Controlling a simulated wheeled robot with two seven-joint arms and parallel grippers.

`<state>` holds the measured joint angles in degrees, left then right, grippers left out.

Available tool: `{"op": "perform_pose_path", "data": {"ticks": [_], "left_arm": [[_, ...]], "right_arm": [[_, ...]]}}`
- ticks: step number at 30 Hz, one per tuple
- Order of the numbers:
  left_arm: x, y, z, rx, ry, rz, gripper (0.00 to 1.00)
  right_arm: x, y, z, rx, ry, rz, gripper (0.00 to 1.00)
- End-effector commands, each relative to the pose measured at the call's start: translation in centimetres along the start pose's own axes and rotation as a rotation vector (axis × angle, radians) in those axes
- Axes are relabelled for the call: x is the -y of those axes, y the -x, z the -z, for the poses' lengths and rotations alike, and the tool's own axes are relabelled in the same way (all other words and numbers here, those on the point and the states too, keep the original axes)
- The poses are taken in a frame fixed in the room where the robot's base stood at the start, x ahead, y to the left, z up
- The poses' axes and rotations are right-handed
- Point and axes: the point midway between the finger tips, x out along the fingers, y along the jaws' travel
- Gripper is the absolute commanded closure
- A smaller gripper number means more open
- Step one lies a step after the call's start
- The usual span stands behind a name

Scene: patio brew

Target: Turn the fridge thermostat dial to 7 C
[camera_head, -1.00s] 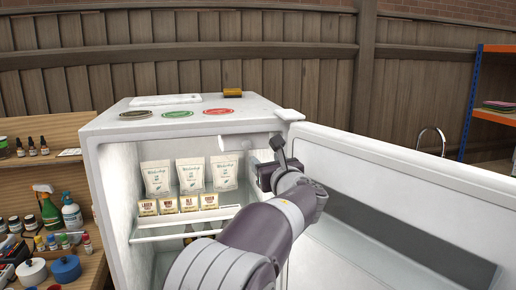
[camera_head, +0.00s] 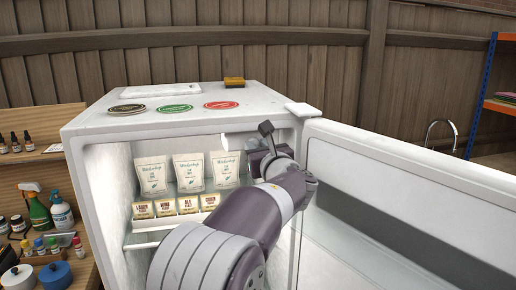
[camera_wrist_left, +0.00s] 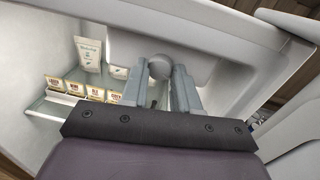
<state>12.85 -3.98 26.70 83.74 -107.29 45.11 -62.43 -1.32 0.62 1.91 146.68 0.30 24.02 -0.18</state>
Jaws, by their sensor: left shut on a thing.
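The open white fridge (camera_head: 85,165) stands in the head view. Its thermostat dial (camera_wrist_left: 160,67) shows in the left wrist view as a round grey knob between my fingertips. In the head view a white cylindrical housing (camera_head: 236,142) sticks out under the fridge's top, partly covered by my gripper. My left gripper (camera_head: 254,160) is at this housing; the left wrist view shows its two fingers (camera_wrist_left: 158,80) on either side of the knob, shut on it. The scale marks and the dial's setting cannot be read. My right gripper is out of view.
White pouches (camera_head: 188,172) and small labelled boxes (camera_head: 178,207) sit on the fridge shelf (camera_head: 145,240), left of my arm. The open fridge door (camera_head: 400,170) stands to the right.

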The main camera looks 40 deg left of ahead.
Motion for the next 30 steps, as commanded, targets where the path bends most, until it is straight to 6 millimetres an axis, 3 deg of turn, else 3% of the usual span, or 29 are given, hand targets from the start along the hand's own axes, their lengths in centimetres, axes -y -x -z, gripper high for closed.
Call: {"op": "perform_pose_path", "data": {"ticks": [11, 30], "left_arm": [[0.0, 0.0, 0.6, -0.009, 0.079, -0.001, 1.0], [0.1, -0.1, 0.7, -0.05, 0.642, -0.003, 1.0]], "right_arm": [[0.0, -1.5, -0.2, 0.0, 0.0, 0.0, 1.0], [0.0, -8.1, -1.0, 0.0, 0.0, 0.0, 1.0]]}}
